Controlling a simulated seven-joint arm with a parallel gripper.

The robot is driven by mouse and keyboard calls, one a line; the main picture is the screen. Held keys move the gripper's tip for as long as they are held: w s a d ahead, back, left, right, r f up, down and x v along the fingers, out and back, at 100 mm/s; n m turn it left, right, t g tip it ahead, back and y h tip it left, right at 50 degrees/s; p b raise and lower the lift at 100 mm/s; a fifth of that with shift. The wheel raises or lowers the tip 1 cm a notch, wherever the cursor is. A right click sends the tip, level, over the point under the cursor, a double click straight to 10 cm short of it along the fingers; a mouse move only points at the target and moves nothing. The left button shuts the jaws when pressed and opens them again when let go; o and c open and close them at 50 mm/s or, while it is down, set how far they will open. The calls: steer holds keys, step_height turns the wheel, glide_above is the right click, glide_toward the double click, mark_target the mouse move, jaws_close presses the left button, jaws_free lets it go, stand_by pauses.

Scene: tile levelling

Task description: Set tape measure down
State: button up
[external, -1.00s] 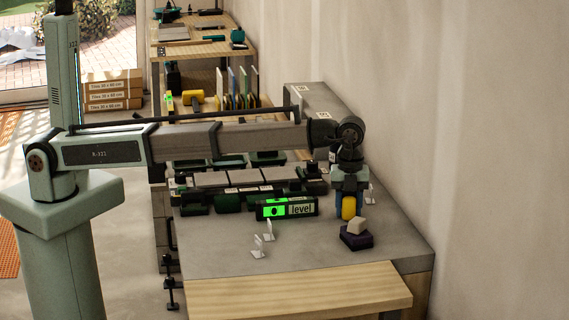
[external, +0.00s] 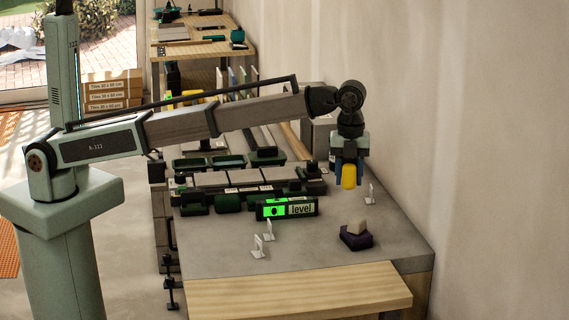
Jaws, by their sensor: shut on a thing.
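The yellow tape measure (external: 349,176) is held between the fingers of my gripper (external: 348,182). My gripper points down and is shut on it, above the right part of the grey bench (external: 310,254). The tape measure appears clear of the bench top, though its exact height is hard to tell. Part of it is hidden by the blue fingers.
A green-lit display marked "level" (external: 287,208) stands left of my gripper. A dark purple block with a pale piece on it (external: 355,236) sits in front. White clips (external: 268,231) stand nearby. A row of grey tiles (external: 245,177) lies behind.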

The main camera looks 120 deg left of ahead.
steer(key=d+r+m, duration=0.1)
steer(key=d+r, duration=0.1)
steer(key=d, duration=0.9)
steer(key=n, duration=0.1)
glide_above(212, 241)
step_height(212, 241, down, 2)
steer(key=shift+s+n, duration=0.1)
steer(key=shift+n, duration=1.5)
steer(key=shift+f, duration=4.95)
steer(key=shift+f, duration=0.15)
steer(key=o, duration=1.2)
